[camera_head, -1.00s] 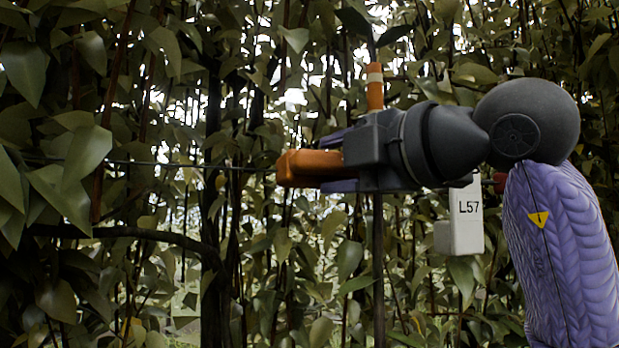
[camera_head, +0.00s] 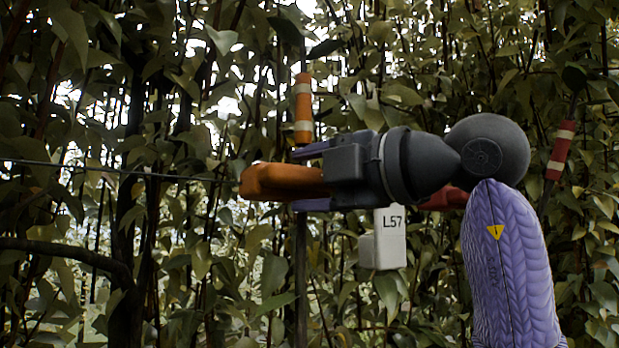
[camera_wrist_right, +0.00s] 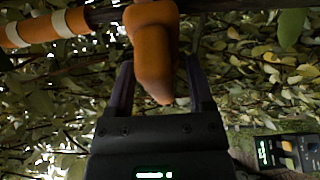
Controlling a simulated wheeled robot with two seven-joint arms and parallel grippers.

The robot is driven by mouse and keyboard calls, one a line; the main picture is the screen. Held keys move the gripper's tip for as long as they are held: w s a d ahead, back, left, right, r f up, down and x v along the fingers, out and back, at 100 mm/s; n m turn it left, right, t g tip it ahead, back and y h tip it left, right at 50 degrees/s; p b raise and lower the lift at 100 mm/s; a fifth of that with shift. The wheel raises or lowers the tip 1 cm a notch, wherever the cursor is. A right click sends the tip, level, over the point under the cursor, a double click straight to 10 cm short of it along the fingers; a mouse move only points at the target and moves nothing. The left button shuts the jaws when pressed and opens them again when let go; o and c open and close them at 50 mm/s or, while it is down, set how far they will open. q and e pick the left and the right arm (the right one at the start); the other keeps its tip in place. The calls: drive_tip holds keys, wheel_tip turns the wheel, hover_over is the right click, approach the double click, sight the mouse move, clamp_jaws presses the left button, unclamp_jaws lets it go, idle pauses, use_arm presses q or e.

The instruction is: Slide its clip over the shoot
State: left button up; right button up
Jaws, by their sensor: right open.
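The orange clip (camera_head: 275,182) lies level between the two purple fingers of my right gripper (camera_head: 305,178), sticking out to the left beyond them. In the right wrist view the clip (camera_wrist_right: 152,45) sits between the open fingers, with gaps beside it. Its far end overlaps a dark stem there. The shoot with orange and white bands (camera_head: 303,110) stands upright just above the fingers; its bands also show in the wrist view (camera_wrist_right: 45,27). I cannot tell whether the clip is around the stem. My left gripper is out of view.
A thin wire (camera_head: 120,170) runs level from the left to the clip. A white box marked L57 (camera_head: 390,245) hangs below my right gripper. A red part (camera_head: 447,198) shows behind it. A red-banded shoot (camera_head: 560,150) stands at right. Dense leaves fill the background.

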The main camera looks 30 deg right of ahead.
drive_tip(key=b+v, duration=0.3)
drive_tip(key=v, duration=0.7)
